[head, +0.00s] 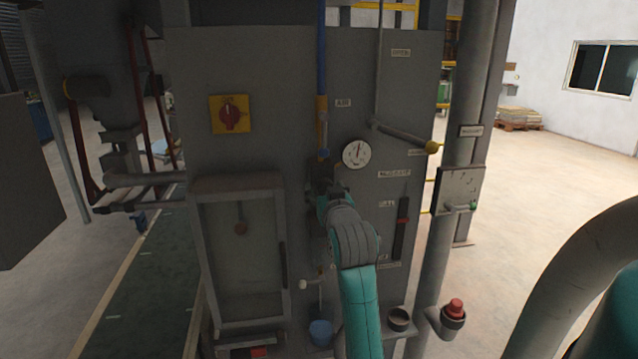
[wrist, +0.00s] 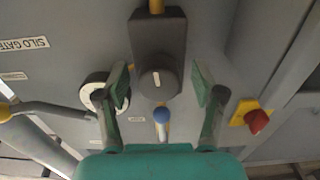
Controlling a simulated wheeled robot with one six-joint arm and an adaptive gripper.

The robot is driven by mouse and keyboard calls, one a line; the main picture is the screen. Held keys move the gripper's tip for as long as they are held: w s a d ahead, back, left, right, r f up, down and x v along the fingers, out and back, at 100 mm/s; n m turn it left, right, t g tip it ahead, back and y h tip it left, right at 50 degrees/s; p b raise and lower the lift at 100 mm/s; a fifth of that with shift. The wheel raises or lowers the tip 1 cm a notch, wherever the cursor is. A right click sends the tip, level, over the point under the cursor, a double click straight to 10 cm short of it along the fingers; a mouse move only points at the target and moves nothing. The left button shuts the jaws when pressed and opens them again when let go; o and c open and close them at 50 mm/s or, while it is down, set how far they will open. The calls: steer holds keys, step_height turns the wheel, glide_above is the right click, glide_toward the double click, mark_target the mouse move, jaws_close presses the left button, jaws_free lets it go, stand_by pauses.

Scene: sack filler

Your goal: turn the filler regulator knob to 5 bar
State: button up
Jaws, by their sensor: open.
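The regulator knob (wrist: 157,82) is a round dark grey knob with a pale mark, on a dark block (wrist: 158,30) in the wrist view. My gripper (wrist: 161,84) is open, with one finger on each side of the knob and visible gaps. I cannot tell how far the fingertips are from the panel. In the head view my gripper (head: 325,190) hides the knob. The round white gauge (head: 356,153) is right of the block, its dark needle roughly upright; its figures are too small to read. A finger partly covers the gauge (wrist: 96,92) in the wrist view.
A blue-handled valve (wrist: 161,115) is close to the knob. A yellow-ended lever (head: 405,136) sticks out at right. A red switch on a yellow plate (head: 230,114) is at left. A framed door (head: 240,250) is below it.

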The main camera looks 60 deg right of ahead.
steer(key=shift+w+d, duration=0.15)
steer(key=shift+d, duration=0.05)
steer(key=c, duration=1.1)
steer(key=shift+n, duration=0.9)
steer(key=shift+c, duration=0.2)
steer(key=o, duration=1.1)
steer(key=shift+o, duration=0.2)
